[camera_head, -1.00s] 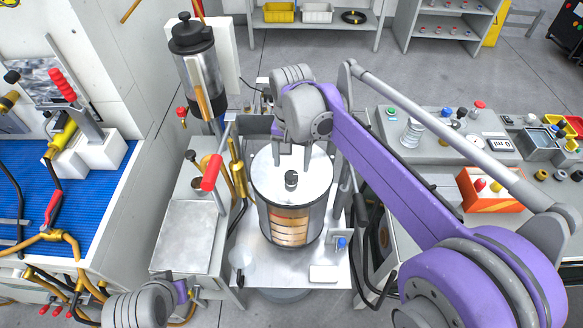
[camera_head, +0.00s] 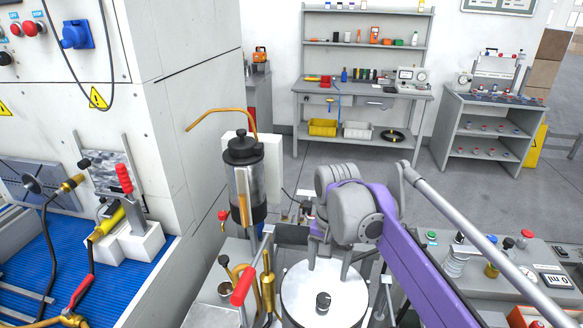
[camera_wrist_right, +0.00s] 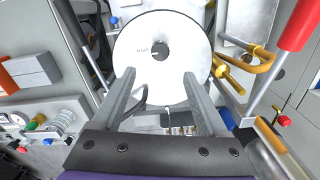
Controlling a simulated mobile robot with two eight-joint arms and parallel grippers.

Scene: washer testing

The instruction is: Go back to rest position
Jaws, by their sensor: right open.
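My right gripper (camera_head: 330,268) is near the back of a round white lid (camera_head: 298,292) with a dark centre knob, at the bottom of the head view. The right wrist view shows its two fingers (camera_wrist_right: 159,76) spread apart with nothing held between them. The lid (camera_wrist_right: 185,40) lies beyond the fingertips there. I cannot tell the exact gap between fingers and lid. The purple right arm comes in from the lower right. My left gripper is not in view.
A clear cylinder with a black cap (camera_head: 244,180) stands left of my right gripper. A red-handled lever (camera_head: 244,284) is near the lid. A control panel (camera_head: 480,270) lies at the right. Shelves and a workbench (camera_head: 360,90) stand behind open floor.

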